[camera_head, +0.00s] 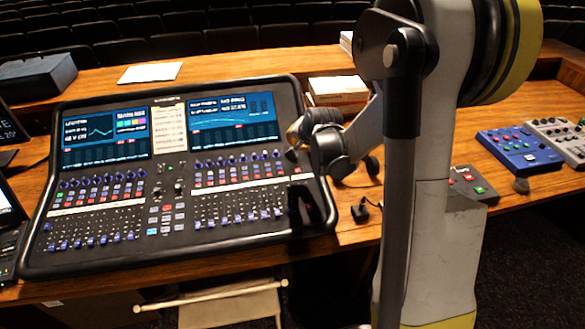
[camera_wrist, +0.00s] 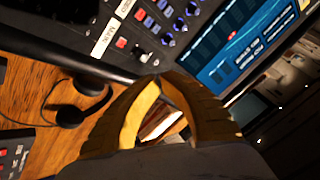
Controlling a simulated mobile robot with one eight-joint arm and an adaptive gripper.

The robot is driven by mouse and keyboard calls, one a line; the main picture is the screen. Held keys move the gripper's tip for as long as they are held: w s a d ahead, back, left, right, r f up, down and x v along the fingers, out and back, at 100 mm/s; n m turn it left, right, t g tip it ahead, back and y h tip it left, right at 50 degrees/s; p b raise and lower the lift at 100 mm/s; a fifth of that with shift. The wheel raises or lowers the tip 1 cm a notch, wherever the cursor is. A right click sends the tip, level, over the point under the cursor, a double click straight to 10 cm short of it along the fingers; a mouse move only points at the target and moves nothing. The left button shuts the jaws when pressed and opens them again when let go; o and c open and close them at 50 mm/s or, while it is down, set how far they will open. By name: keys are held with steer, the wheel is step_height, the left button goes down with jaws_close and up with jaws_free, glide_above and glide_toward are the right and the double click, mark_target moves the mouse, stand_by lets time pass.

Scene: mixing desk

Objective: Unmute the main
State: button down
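The mixing desk (camera_head: 165,170) lies tilted on the wooden table in the head view, with two lit screens, rows of knobs and faders, and small red and lit buttons in its centre section. The desk's edge (camera_wrist: 100,64), a red button (camera_wrist: 122,43) and several knobs show past the fingertips in the wrist view; contact cannot be told.
Black headphones (camera_wrist: 70,116) lie right of the desk in the head view. A small box (camera_head: 470,181) with red and green buttons, a blue device (camera_head: 520,150) and a white device (camera_head: 565,140) stand further right. Books (camera_head: 338,88) lie behind my arm.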

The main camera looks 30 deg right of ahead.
mark_target(294, 165)
steer(key=shift+f, duration=0.1)
steer(key=f+b, duration=0.2)
steer(key=f, duration=0.1)
steer(key=f+b, duration=0.2)
steer(key=w+f+b, duration=0.1)
steer(key=f+b, duration=0.1)
steer(key=f, duration=0.1)
steer(key=shift+d+f+b, duration=0.15)
steer(key=shift+f+b, duration=0.15)
steer(key=shift+f, duration=0.05)
steer(key=shift+f, duration=0.1)
stand_by(1.3)
steer(key=shift+f+b, duration=0.3)
steer(key=shift+b, duration=0.15)
steer(key=shift+f+b, duration=0.35)
steer(key=shift+b, duration=0.05)
stand_by(0.3)
steer(key=shift+r, duration=0.1)
steer(key=shift+r+p, duration=0.5)
steer(key=shift+r, duration=0.2)
